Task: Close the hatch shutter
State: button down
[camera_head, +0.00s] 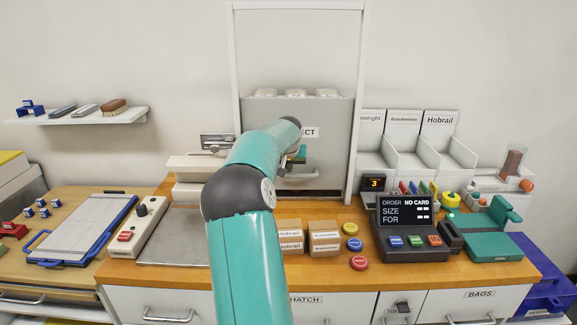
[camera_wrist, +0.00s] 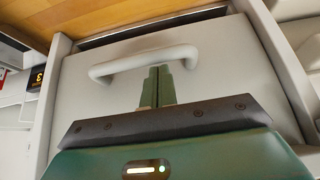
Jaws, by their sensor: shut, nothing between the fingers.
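The hatch shutter (camera_head: 340,135) is a grey panel in a tall white frame (camera_head: 358,60) at the back of the counter. It is low in the frame, with a narrow dark gap between its bottom edge and the sill. Its label is partly hidden by my arm, with "ECT" readable. In the wrist view the shutter (camera_wrist: 225,75) fills most of the picture, upside down, with its pale bar handle (camera_wrist: 115,70). My gripper (camera_wrist: 157,70) is shut and empty, its fingertips right at the handle's upper side. I cannot tell whether they touch. My gripper (camera_head: 299,155) is partly hidden in the head view.
Pale boxes (camera_head: 325,240) and round tins (camera_head: 353,244) stand on the counter before the hatch. A card terminal (camera_head: 410,228) and open bins (camera_head: 415,155) are to the right. The upper frame is open.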

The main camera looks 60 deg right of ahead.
notch_tip(320, 180, down, 7)
jog(key=shift+r, duration=0.15)
jog(key=shift+a, duration=0.1)
dwell(0.3)
jog(key=r, duration=0.5)
jog(key=shift+w+d+r, duration=0.1)
jog(key=shift+d+r, duration=0.2)
jog(key=shift+r, duration=0.1)
jog(key=v, duration=0.9)
jog(key=shift+a, duration=0.2)
jog(key=shift+f, duration=0.15)
